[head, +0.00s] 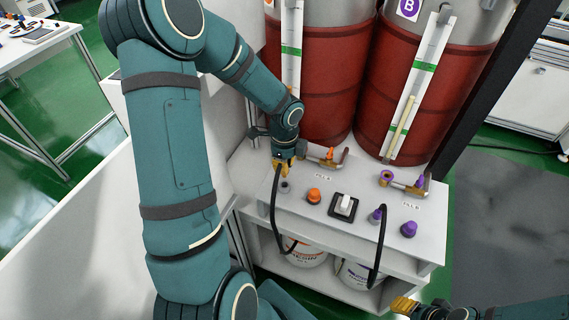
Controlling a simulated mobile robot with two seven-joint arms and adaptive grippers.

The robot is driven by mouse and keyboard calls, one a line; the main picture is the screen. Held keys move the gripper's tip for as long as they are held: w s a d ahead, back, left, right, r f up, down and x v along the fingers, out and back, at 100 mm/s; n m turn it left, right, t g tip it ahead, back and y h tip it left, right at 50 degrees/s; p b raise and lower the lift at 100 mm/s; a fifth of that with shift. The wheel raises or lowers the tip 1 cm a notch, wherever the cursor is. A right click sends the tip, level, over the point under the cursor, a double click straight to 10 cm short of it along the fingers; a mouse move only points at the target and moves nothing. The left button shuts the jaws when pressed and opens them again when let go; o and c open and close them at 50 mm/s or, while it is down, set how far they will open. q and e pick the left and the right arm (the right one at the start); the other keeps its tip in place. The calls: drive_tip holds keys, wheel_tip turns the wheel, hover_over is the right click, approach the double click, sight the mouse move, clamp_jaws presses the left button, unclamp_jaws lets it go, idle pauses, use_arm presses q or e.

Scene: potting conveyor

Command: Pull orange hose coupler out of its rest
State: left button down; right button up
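My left gripper (281,170) points down at the left of the white bench, just above a small grey rest (285,187). The rest looks empty. A black hose (274,212) runs up to the yellow fingertips, which appear shut on the orange hose coupler at its end. The fingers mostly hide the coupler. The hose's lower end hangs over the bench front. My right gripper (403,306) is low at the right, away from the bench; its finger opening is unclear.
On the bench (350,236) are an orange cap (314,196), a white switch (344,206), a purple coupler (376,215) with its hose, and a purple cap (409,229). Brass pipes with an orange valve (329,154) and purple valve (420,182) stand behind, before red drums (323,95).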

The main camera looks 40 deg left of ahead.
use_arm(q)
drive_tip(key=shift+r, duration=0.1)
use_arm(e)
drive_tip(key=shift+r, duration=0.1)
use_arm(q)
drive_tip(key=shift+r+p, duration=3.2)
drive_tip(key=shift+r, duration=0.2)
use_arm(e)
wheel_tip(320, 180, up, 6)
drive_tip(key=w, duration=0.2)
drive_tip(key=shift+d+t, duration=0.15)
drive_tip(key=shift+t, duration=0.15)
